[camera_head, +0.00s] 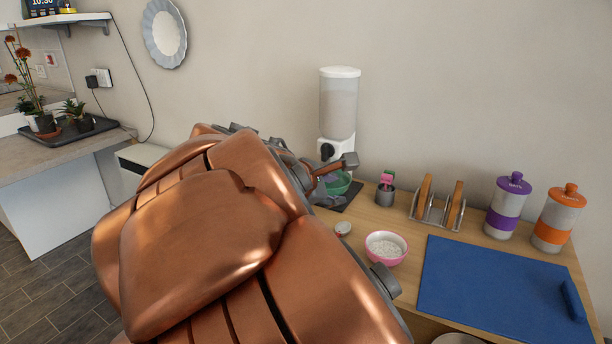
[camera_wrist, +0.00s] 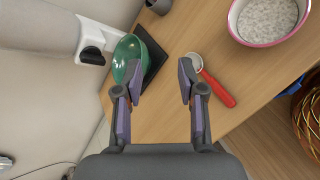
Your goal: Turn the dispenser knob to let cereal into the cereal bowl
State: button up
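The white cereal dispenser (camera_head: 338,105) with a clear hopper stands against the wall. Its black knob (camera_head: 326,151) is on the white base, and the knob also shows in the wrist view (camera_wrist: 92,53). A green bowl (camera_head: 341,182) sits below the dispenser on a dark mat (camera_head: 353,198). In the wrist view the green bowl (camera_wrist: 124,50) is partly hidden behind a finger. My gripper (camera_wrist: 160,82) is open with nothing between its fingertips, to the right of the knob in the wrist view. My copper arm covers much of the head view.
A pink bowl (camera_head: 398,258) with pale contents and a red-handled scoop (camera_wrist: 218,90) are on the wooden counter. A toast rack (camera_head: 438,205), a purple jar (camera_head: 506,207), an orange jar (camera_head: 557,218) and a blue mat (camera_head: 495,290) lie farther right.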

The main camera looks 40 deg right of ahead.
jog(key=w+d+n+t+h+b, duration=0.1)
jog(key=w+d+n+h+b, duration=0.25)
jog(key=b, duration=0.25)
jog(key=n+t+h+b, duration=0.2)
jog(key=n+t+b, duration=0.1)
jog(key=n+b, duration=0.45)
send_near(323, 152)
jog(key=shift+n, duration=0.3)
jog(key=shift+b+x, duration=0.8)
jog(key=shift+x, duration=3.25)
jog(key=shift+w+d, duration=0.1)
jog(key=shift+d, duration=0.25)
grip_shut()
